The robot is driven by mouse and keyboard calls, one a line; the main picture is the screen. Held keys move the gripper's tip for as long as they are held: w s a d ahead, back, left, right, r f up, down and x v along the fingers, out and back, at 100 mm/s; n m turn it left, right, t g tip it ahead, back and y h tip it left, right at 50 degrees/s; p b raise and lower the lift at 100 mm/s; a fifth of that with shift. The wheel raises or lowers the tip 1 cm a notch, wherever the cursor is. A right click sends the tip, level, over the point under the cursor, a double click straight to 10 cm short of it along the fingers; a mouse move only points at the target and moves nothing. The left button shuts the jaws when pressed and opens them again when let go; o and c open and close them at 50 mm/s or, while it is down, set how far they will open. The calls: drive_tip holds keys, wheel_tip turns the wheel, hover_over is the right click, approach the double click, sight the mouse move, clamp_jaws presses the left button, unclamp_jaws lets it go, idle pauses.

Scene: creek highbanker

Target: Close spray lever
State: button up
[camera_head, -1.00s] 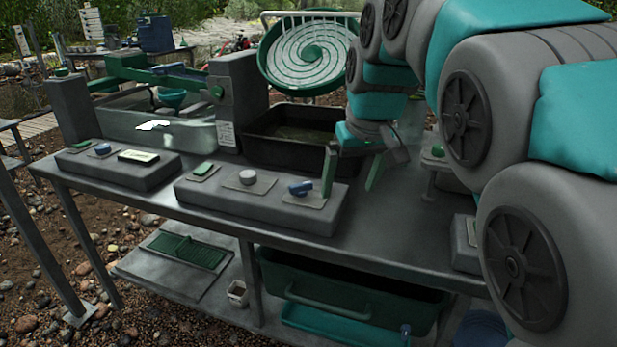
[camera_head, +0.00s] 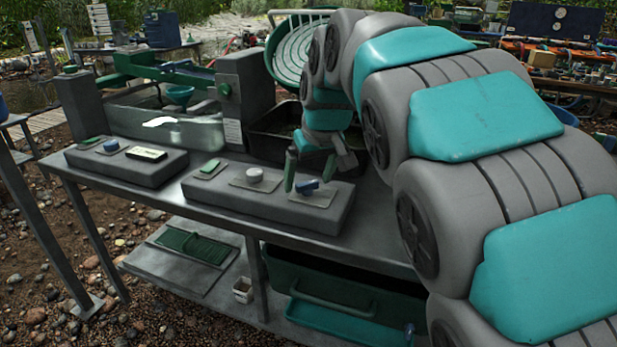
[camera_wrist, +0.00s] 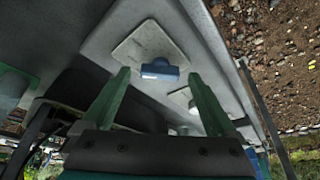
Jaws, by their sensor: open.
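A blue lever (camera_head: 308,185) sits on a pale square plate at the right end of the middle grey control block (camera_head: 262,212). It is most likely the spray lever, though no label can be read. In the wrist view the blue lever (camera_wrist: 160,69) lies beyond and between my fingertips. My gripper (camera_head: 308,180) is open, with its green fingers pointing down close to the lever. In the wrist view my gripper (camera_wrist: 158,76) has its two green fingers spread on either side of the lever, with nothing between them. I cannot tell whether a finger touches the lever.
The same block carries a white knob (camera_head: 254,175) and a green switch (camera_head: 210,166). A second block (camera_head: 127,170) stands to the left with a blue knob (camera_head: 111,146). A black tub (camera_head: 262,146) stands behind my gripper. A green bin (camera_head: 345,285) is below the table.

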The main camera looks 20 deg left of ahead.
drive_tip(key=shift+w+a+f, duration=0.1)
drive_tip(key=shift+w+f, duration=0.05)
drive_tip(key=shift+f, duration=0.25)
drive_tip(key=c, duration=1.4)
